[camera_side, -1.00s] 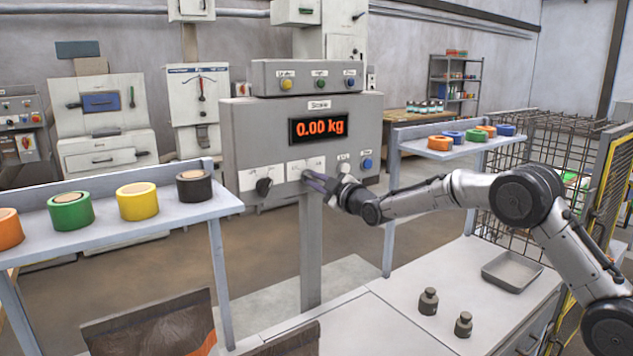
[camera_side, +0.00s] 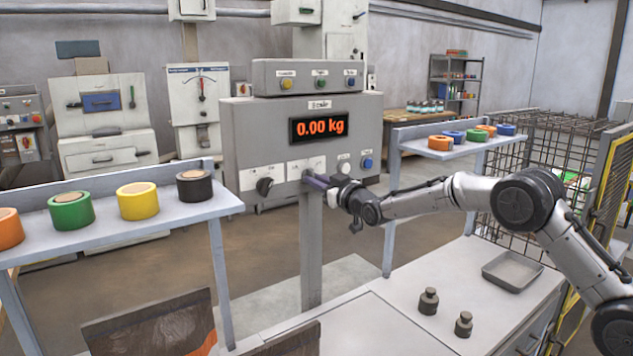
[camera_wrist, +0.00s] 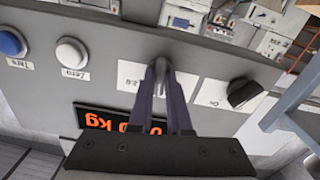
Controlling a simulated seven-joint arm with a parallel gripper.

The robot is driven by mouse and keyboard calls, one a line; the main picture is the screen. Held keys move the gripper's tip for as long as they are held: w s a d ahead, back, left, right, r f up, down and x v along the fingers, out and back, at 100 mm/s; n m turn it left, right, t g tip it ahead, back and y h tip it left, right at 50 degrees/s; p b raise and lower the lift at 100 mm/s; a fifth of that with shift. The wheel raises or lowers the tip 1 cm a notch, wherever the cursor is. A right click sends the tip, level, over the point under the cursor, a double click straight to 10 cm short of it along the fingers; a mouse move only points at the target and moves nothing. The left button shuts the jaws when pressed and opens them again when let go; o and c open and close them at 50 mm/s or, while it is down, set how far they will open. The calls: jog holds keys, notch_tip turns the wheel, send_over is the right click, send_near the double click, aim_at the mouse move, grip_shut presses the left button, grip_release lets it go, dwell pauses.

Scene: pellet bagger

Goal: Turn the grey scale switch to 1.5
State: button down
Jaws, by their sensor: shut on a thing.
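The grey scale switch (camera_wrist: 163,66) is on the front of the scale panel (camera_side: 244,135). In the wrist view it sits between the tips of my gripper (camera_wrist: 165,75), which is shut on it. The fingers hide most of the switch and part of its white label, so I cannot read which mark it points to. In the side view my gripper (camera_side: 309,178) reaches the panel from the right, and its tips cover the switch. The display (camera_side: 319,127) reads 0.00 kg.
A black knob (camera_side: 264,186) is left of my gripper. A white Zero button (camera_side: 344,167) and a blue button (camera_side: 367,163) are close on its right. A shelf with tape rolls (camera_side: 160,218) stands at the left. Two weights (camera_side: 428,302) and a tray (camera_side: 512,270) are on the bench.

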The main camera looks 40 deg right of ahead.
jog(key=shift+m, duration=0.6)
jog(key=c, duration=0.9)
grip_release()
jog(key=shift+o, duration=0.2)
jog(key=shift+s, duration=0.1)
jog(key=s, duration=1.3)
jog(key=shift+s, duration=0.35)
